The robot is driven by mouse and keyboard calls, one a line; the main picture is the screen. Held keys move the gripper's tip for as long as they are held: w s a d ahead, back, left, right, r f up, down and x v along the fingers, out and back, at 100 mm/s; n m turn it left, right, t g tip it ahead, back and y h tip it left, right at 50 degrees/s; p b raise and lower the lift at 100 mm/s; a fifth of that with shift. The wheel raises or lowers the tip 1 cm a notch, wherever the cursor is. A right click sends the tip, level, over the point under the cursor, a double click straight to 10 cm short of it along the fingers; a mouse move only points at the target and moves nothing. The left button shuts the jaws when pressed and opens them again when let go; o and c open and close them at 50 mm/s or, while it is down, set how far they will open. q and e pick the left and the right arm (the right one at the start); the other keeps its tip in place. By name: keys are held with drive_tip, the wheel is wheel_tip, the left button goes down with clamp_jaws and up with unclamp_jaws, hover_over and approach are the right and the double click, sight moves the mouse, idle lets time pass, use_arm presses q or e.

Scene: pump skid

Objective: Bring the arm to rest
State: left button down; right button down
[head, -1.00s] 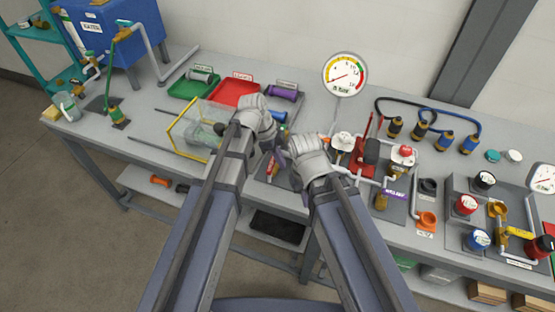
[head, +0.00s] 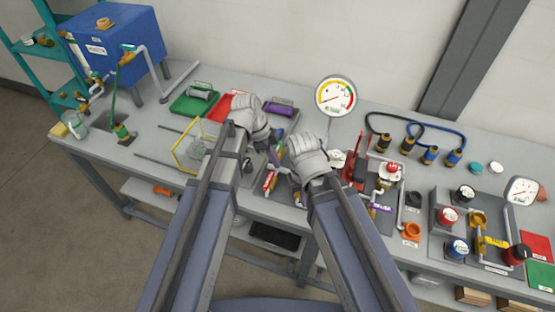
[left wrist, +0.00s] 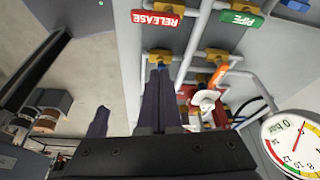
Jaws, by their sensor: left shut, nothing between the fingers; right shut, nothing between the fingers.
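My left gripper (head: 266,143) is shut and empty in the head view, above the middle of the bench. Its dark fingers (left wrist: 160,100) are together in the left wrist view, pointing at a grey panel with pipes. My right gripper (head: 281,168) is shut and empty, slightly lower and to the right, close to the left one. The two white wrists are near each other, and the fingers are partly hidden behind them. Both arms reach forward from the bottom of the head view.
Near the grippers are a yellow-edged clear bin (head: 190,166), a red tray (head: 221,106), a green tray (head: 184,104), a dial gauge (head: 335,96) and a red-handled pump unit (head: 355,170). A blue tank (head: 118,48) stands back left. Hoses and valve fittings fill the right side.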

idle(0.4)
use_arm(q)
drive_tip(key=s+a+f+n+y+b, duration=0.1)
drive_tip(key=s+f+n+y, duration=0.1)
drive_tip(key=s+n, duration=0.4)
drive_tip(key=s+a+f+n+y+b, duration=0.1)
drive_tip(key=s+f+n+y+b, duration=0.1)
drive_tip(key=s+n, duration=0.5)
drive_tip(key=shift+a+f+n+y, duration=0.4)
drive_tip(key=shift+n+y, duration=0.2)
drive_tip(key=shift+n, duration=0.5)
